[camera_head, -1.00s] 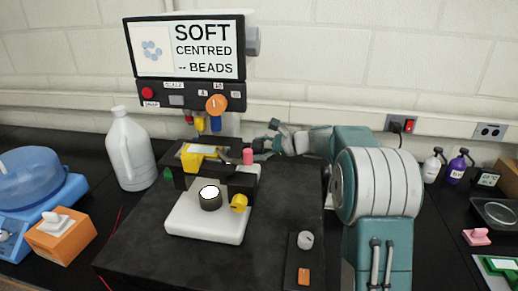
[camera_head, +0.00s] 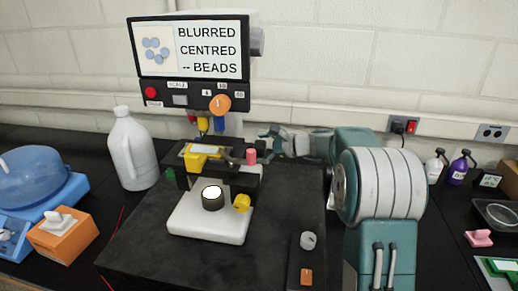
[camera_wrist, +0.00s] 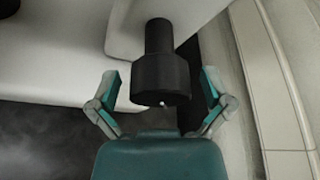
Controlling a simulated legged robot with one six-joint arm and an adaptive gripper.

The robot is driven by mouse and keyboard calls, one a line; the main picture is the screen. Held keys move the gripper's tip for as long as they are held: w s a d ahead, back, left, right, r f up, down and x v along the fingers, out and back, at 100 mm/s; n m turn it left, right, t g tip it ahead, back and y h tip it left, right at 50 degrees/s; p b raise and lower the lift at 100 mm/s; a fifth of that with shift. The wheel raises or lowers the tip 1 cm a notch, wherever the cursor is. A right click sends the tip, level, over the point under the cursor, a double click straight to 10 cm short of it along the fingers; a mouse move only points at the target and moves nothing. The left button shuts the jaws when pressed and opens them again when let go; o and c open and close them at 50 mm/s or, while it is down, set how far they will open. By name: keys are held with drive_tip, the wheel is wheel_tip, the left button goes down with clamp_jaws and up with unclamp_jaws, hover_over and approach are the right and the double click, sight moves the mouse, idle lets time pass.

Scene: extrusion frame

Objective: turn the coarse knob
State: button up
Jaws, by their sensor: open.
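The coarse knob, as I take it, is a black stepped cylinder (camera_wrist: 161,78) with a small white dot on its end, sticking out from a pale body in the wrist view. My gripper (camera_wrist: 160,100) is open, with one finger on each side of the knob and visible gaps between. In the head view my gripper (camera_head: 270,143) is behind and right of the microscope's stage. The knob is too small and covered there to make out clearly. The screen (camera_head: 208,50) reads "BLURRED CENTRED -- BEADS".
The white microscope base (camera_head: 208,226) carries a black lamp (camera_head: 213,198) and a yellow knob (camera_head: 242,203). A pink-red cylinder (camera_head: 251,157) stands near my gripper. A white jug (camera_head: 133,150) is at left. An orange dial (camera_head: 220,104) is under the screen.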

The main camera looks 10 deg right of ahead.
drive_tip(key=shift+d, duration=0.1)
drive_tip(key=v, duration=1.1)
drive_tip(key=shift+s+d, duration=0.25)
drive_tip(key=shift+d, duration=0.05)
idle(1.5)
